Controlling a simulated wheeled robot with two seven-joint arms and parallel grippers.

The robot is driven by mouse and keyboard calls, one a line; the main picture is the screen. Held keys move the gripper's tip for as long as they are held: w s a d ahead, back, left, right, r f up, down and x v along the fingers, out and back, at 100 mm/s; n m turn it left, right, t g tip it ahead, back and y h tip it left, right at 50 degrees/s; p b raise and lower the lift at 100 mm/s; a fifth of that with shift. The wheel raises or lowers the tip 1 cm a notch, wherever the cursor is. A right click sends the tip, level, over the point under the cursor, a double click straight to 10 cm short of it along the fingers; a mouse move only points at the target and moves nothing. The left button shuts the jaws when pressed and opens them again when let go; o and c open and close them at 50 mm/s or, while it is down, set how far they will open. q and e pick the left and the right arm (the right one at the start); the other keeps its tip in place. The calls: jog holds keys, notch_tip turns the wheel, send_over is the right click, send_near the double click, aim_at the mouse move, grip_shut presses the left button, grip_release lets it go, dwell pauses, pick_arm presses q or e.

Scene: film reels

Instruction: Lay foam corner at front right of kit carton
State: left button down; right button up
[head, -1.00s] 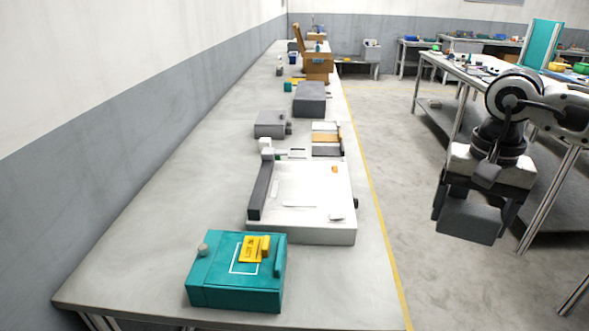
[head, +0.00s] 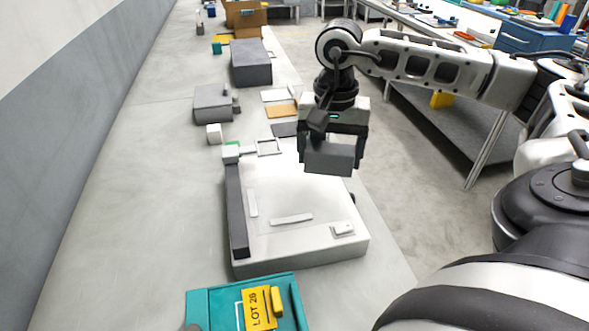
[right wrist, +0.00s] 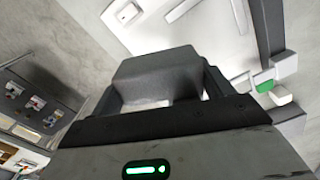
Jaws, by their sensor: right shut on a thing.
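My right gripper (head: 332,152) is shut on a dark grey block, the foam corner (head: 328,161), with one finger on each side. It holds the block above the right far part of a white flat station. In the right wrist view the foam corner (right wrist: 155,72) sits between the fingers and hides part of what lies beneath. A brown cardboard carton (head: 246,18), which looks like the kit carton, stands at the far end of the bench, well away from the gripper. Its inside cannot be made out. My left gripper is not in view.
The white station (head: 300,245) has a dark bar along its left side. A teal box (head: 215,309) with a yellow label stands nearest. Grey boxes (head: 251,63) and flat trays (head: 283,110) lie beyond. The bench's left strip is clear.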

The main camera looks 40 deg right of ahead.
jog(key=b, duration=0.3)
send_over(295, 200)
jog(key=s, duration=0.1)
jog(key=f, duration=0.5)
jog(key=shift+d+f, duration=0.2)
jog(key=shift+d, duration=0.15)
jog(key=shift+w+a+f, duration=0.2)
jog(key=shift+w+f, duration=0.05)
jog(key=shift+f, duration=0.05)
jog(key=f+b, duration=0.2)
jog(key=f, duration=0.1)
jog(key=shift+w+a+f, duration=0.15)
jog(key=shift+w+f, duration=0.05)
jog(key=shift+f, duration=0.3)
jog(key=o, duration=0.9)
jog(key=shift+r, duration=0.1)
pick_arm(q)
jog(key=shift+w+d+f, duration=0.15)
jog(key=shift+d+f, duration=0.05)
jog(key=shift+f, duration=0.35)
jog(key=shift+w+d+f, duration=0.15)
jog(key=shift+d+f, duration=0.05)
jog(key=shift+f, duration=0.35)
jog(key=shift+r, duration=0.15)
pick_arm(e)
jog(key=shift+r, duration=0.1)
